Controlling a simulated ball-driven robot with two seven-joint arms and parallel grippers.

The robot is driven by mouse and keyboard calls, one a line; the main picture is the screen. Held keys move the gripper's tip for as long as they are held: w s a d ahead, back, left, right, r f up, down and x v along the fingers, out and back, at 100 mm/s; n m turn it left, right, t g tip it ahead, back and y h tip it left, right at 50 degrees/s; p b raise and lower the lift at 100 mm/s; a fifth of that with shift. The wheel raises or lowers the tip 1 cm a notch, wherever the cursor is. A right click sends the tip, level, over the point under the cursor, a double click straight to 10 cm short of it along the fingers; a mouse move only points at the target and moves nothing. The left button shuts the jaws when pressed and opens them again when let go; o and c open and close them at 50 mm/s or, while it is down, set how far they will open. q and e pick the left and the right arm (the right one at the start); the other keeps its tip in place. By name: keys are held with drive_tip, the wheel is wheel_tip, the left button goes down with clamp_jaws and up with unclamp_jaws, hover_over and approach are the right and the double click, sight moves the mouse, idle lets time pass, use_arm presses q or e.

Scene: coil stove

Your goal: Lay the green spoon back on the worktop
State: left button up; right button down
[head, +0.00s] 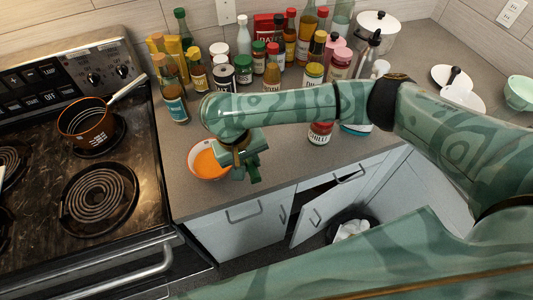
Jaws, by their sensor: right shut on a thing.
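My right gripper (246,168) reaches in from the right and points down over the front part of the grey worktop (188,207). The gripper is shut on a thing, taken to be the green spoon. The spoon cannot be told apart from the green gripper here; the wrist hides most of that spot. My left gripper is not in view.
Bottles and jars crowd the back of the worktop, with a red-labelled jar (319,134) behind the gripper. At left is the coil stove (68,240) with a small pan (86,124). Below, a cabinet door (318,213) stands ajar. The worktop's front left is bare.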

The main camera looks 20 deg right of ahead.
drive_tip(key=b, duration=0.4)
approach(271, 165)
drive_tip(key=shift+s+f, duration=0.4)
drive_tip(key=shift+s, duration=0.2)
drive_tip(key=shift+w+d+f, duration=0.1)
drive_tip(key=shift+w+f, duration=0.05)
drive_tip(key=shift+f, duration=0.05)
drive_tip(key=b+x, duration=0.1)
drive_tip(key=x, duration=0.1)
drive_tip(key=w+b+x, duration=0.1)
drive_tip(key=x, duration=0.1)
drive_tip(key=shift+d+f, duration=0.15)
drive_tip(key=shift+f, duration=0.25)
drive_tip(key=shift+r, duration=0.15)
drive_tip(key=shift+s, duration=0.1)
drive_tip(key=c, duration=1.3)
unclamp_jaws()
drive_tip(key=shift+o, duration=0.2)
